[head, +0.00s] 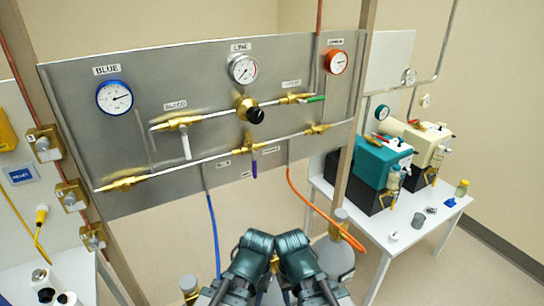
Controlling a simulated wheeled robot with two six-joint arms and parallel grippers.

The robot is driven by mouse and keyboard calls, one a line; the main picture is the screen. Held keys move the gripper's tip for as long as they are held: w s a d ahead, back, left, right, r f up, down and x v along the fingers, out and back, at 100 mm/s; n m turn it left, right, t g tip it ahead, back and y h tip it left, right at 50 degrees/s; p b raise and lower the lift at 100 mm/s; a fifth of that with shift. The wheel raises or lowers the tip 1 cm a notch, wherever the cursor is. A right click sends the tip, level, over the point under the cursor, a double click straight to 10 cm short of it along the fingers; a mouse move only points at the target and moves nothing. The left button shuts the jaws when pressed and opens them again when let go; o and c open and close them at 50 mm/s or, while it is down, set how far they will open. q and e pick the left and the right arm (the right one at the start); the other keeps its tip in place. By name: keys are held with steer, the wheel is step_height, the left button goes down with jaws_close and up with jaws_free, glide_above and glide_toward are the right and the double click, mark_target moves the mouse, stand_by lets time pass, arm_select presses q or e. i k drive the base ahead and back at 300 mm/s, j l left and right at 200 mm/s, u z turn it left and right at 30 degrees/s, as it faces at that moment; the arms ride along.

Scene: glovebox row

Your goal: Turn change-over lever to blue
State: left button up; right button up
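A grey metal panel (115,75) carries brass valves and pipes. A purple lever (254,168) hangs straight down from a brass valve (249,142) at the middle of the lower pipe. Small labels sit around it, too small to read surely. I take this as the change-over lever. A blue-rimmed gauge (115,97) under a BLUE label (107,70) is at the left, an orange-rimmed gauge (337,62) at the right. My two dark teal arms are folded side by side at the bottom centre, below and apart from the panel. I make out no gripper fingers.
A white-handled valve (186,146), a black regulator knob (256,116) and a green lever (316,99) are near the purple lever. A blue hose (213,230) and an orange hose (310,202) hang below. A post (349,175) stands at the right, beside a white bench (378,225).

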mark_target(253, 154)
steer(key=i+l, duration=0.2)
steer(key=l, duration=0.2)
steer(key=i+l, duration=0.15)
steer(key=l, duration=0.2)
steer(key=i+l, duration=0.2)
steer(key=l, duration=0.2)
steer(key=i+l, duration=0.15)
steer(key=l, duration=0.25)
steer(key=i+l, duration=0.2)
steer(key=l, duration=0.15)
steer(key=i+l, duration=0.15)
steer(key=l, duration=0.25)
steer(key=i+l, duration=0.2)
steer(key=l, duration=0.2)
steer(key=i+l, duration=0.15)
steer(key=l, duration=0.2)
steer(key=i+l+u, duration=0.1)
steer(key=u, duration=0.2)
steer(key=l+u, duration=0.1)
steer(key=u, duration=1.75)
